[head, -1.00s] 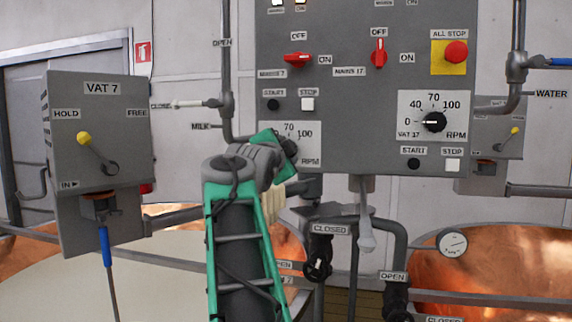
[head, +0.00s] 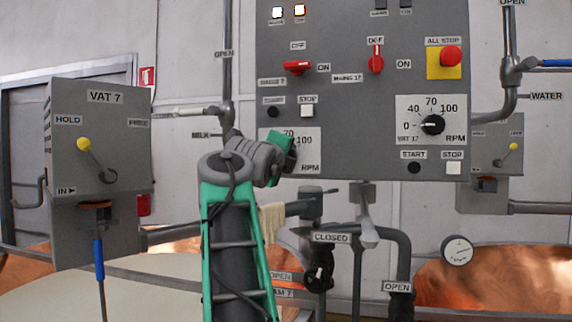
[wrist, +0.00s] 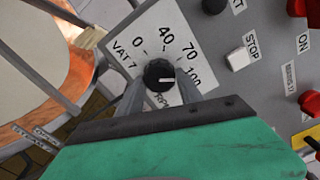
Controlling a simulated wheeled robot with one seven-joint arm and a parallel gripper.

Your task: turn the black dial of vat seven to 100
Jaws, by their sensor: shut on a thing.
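The black dial of vat seven (wrist: 158,75) sits on a white plate (wrist: 125,48) marked VAT 7 with 0, 40, 70 and 100. In the wrist view its white pointer line points right, toward the 100 mark. My gripper (wrist: 160,88) is shut on the dial, one finger on each side. In the head view my gripper (head: 288,152) is at the lower left of the grey panel (head: 350,110). It covers much of the vat seven plate (head: 305,157) there, with 70, 100 and RPM still showing.
The vat 17 dial (head: 432,125) points at 0 on the right. Red mains switches (head: 297,68), an all-stop button (head: 451,56) and a white stop button (head: 307,111) are on the same panel. The VAT 7 lever box (head: 98,150) stands left.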

